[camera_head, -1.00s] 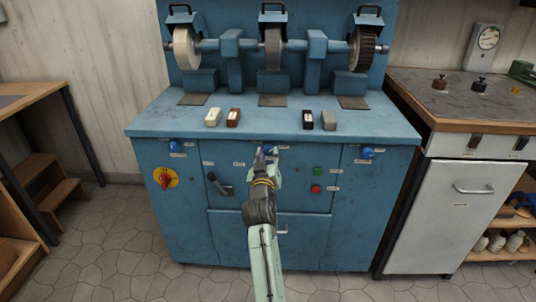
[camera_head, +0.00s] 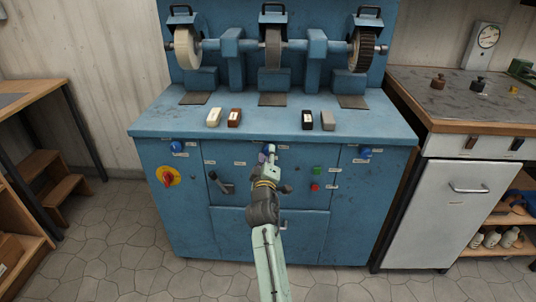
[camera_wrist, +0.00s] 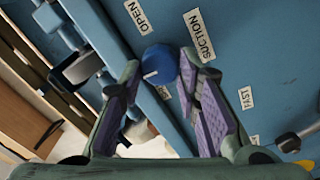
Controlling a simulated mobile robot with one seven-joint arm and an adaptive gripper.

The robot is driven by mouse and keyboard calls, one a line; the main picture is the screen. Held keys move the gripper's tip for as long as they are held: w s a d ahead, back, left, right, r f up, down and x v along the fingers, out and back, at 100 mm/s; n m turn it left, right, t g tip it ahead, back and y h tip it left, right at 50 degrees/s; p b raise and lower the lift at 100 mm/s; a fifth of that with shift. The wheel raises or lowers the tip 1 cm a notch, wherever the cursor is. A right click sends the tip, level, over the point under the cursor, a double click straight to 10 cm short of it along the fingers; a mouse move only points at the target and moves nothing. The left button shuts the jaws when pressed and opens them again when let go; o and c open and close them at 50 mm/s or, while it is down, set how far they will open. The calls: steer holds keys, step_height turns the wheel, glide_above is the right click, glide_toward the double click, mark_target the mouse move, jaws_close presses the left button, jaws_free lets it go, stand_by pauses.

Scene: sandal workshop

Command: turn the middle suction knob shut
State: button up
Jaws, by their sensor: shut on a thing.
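The middle suction knob (camera_head: 270,147) is blue and sits on the front of the blue grinding machine, just under the worktop edge. In the wrist view the knob (camera_wrist: 160,64) shows between my fingertips, with a short white mark toward its lower left. My gripper (camera_wrist: 167,80) is shut on it, a purple-padded finger on each side. In the head view my gripper (camera_head: 268,155) reaches up to the knob and partly hides it. Labels OPEN (camera_wrist: 138,17) and SUCTION (camera_wrist: 199,35) are readable beside it; another label below is partly hidden.
Other blue knobs sit at the left (camera_head: 176,147) and right (camera_head: 365,153). A red rotary switch (camera_head: 168,178), a dark lever (camera_head: 215,178), and green (camera_head: 318,170) and red (camera_head: 315,187) buttons share the front. Several small blocks lie on the worktop (camera_head: 270,122).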

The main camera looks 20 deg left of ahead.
stand_by(0.4)
steer(key=o, duration=1.2)
steer(key=v, duration=1.2)
steer(key=shift+f, duration=0.1)
